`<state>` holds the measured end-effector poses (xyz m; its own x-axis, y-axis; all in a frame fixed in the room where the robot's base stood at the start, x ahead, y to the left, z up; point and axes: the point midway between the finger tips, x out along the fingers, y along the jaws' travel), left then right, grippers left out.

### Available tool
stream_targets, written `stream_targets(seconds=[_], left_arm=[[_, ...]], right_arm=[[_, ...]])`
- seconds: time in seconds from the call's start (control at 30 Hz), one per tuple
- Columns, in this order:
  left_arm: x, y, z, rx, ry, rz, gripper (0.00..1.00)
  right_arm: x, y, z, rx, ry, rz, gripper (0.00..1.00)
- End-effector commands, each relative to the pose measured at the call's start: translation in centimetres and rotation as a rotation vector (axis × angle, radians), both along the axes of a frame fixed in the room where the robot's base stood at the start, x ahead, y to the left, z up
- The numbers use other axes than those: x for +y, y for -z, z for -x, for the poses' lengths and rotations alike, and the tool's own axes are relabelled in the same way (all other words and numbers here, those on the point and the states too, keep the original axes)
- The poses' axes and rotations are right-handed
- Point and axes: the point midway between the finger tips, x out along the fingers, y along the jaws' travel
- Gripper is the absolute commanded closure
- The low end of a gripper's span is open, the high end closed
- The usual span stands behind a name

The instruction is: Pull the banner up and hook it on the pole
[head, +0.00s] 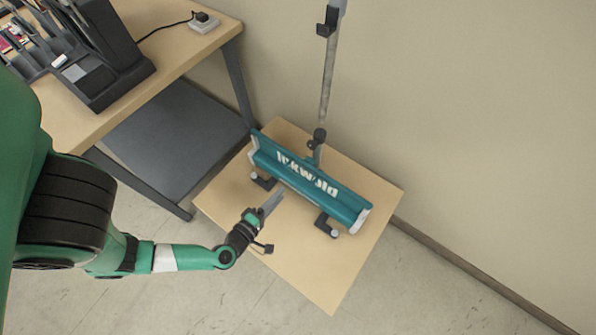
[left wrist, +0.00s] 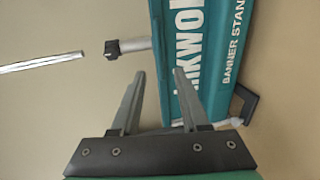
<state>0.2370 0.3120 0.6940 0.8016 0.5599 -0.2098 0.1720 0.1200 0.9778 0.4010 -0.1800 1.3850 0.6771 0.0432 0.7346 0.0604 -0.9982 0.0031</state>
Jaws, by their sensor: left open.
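The teal banner stand base (head: 310,183) with white lettering lies on the wooden tabletop, its long side slanting down to the right. It also shows in the left wrist view (left wrist: 208,60). No raised banner sheet shows. The pole (head: 328,80) rises behind the base, with a dark hook-like fitting (head: 326,27) near its upper end. In the left wrist view a silver rod (left wrist: 40,63) and a dark-capped tube (left wrist: 128,46) show with a gap between them. My left gripper (head: 272,203) is open and empty, close in front of the base; its fingers (left wrist: 157,76) point toward it.
The small tabletop (head: 300,270) has bare space in front of the base. A desk (head: 180,62) with a dark device (head: 100,75) and a plug block (head: 204,22) stands at upper left. A beige wall (head: 480,130) is close behind the pole.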

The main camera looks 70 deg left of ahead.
Motion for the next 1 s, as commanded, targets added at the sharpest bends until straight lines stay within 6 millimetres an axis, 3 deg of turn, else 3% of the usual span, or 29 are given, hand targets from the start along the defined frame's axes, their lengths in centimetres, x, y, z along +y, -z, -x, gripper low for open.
stream_targets(seconds=[0.27,0.63,1.0], left_arm=[[1.8,0.7,-2.0,-0.003,-0.010,-0.002,0.55],[5.7,2.1,-8.0,-0.004,-0.003,-0.003,0.55],[6.4,2.3,-9.1,-0.001,0.001,-0.002,0.55]], right_arm=[[0.0,1.5,0.0,0.000,0.000,0.000,0.50],[0.0,3.7,0.0,0.000,0.000,0.000,0.50],[0.0,3.9,0.0,-0.001,0.000,0.000,0.50]])
